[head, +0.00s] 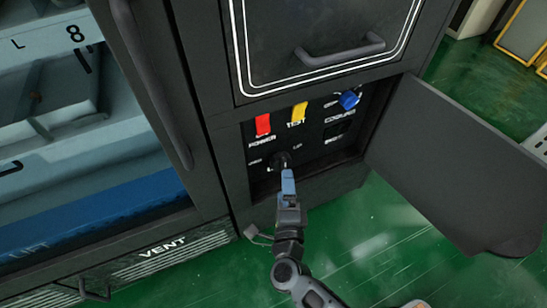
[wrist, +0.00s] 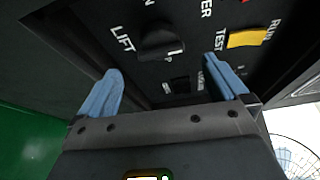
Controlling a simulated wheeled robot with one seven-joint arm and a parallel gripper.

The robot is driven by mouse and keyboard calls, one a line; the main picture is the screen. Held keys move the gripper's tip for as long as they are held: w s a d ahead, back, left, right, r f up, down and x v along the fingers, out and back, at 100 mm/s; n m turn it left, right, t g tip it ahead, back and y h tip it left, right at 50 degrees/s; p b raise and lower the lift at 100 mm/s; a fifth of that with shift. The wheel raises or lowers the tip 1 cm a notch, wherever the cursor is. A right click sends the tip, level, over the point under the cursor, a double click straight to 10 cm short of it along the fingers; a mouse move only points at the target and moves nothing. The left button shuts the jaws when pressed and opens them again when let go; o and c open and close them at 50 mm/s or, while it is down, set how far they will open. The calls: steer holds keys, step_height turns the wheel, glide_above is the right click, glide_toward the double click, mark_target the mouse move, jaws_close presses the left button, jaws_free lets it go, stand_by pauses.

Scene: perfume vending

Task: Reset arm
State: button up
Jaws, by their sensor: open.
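My gripper (head: 288,182) reaches up into the control recess of the dark vending machine. In the wrist view my gripper (wrist: 163,82) has its two blue fingers spread apart with nothing between them. A black knob (wrist: 160,40) marked LIFT lies just beyond the fingertips; the knob also shows in the head view (head: 281,160), partly behind the fingers. Whether a finger touches it I cannot tell. The red switch (head: 263,125) marked POWER and the yellow switch (head: 299,112) marked TEST sit above it. A blue knob (head: 349,99) is at the upper right.
An open dark door panel (head: 455,170) sticks out right of the recess. A drawer with a grey handle (head: 340,50) is above. The shelved cabinet with a long handle (head: 150,85) is at left, a vent (head: 180,248) below. Green floor (head: 390,240) is open in front.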

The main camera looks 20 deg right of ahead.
steer(key=s+d+r+n+g+y, duration=0.1)
steer(key=s+r+n+y, duration=0.1)
steer(key=s+r+n, duration=0.75)
steer(key=s+d+r+n+y, duration=0.15)
steer(key=s+r+n, duration=0.45)
steer(key=s, duration=0.7)
steer(key=s+d+r+n+g+y, duration=0.1)
steer(key=s+r+n+y, duration=0.2)
steer(key=s+r+n, duration=0.65)
step_height(320, 180, up, 21)
steer(key=s+m+p, duration=0.1)
steer(key=p, duration=2.1)
steer(key=shift+s+a+m+p, duration=0.2)
steer(key=shift+s+m+p, duration=0.1)
steer(key=shift+p, duration=0.05)
steer(key=shift+c, duration=0.2)
